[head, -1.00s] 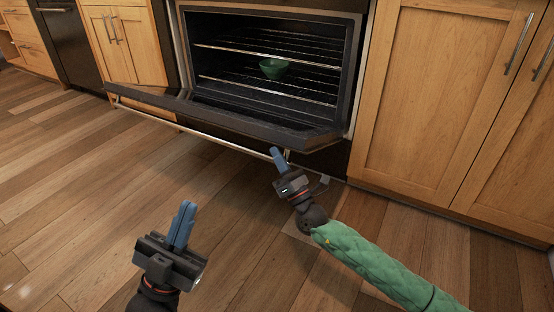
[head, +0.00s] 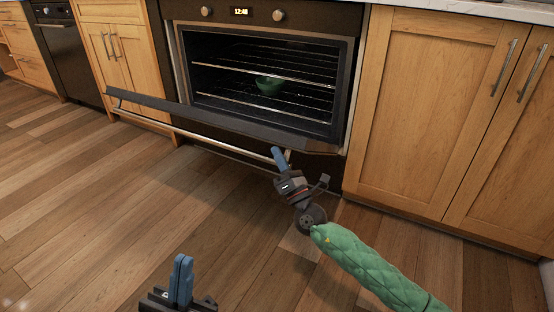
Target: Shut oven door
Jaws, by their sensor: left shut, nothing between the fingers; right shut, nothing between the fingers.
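The oven (head: 180,60) stands in the cabinet row with its dark interior and wire racks showing. Its oven door (head: 220,124) is hinged down and partly open, tilted outward, with a long metal handle bar (head: 215,143) along its outer side. A green bowl (head: 269,86) sits on a rack inside. My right gripper (head: 278,156) is shut, its blue fingers at the right end of the handle; I cannot tell whether they touch it. My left gripper (head: 182,272) is shut and empty, low in the view, above the floor and well apart from the door.
Wooden cabinets (head: 430,110) flank the oven on the right, and a smaller cabinet (head: 128,60) stands on its left. A dark appliance (head: 66,50) is further left. The wooden floor (head: 90,200) in front is clear.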

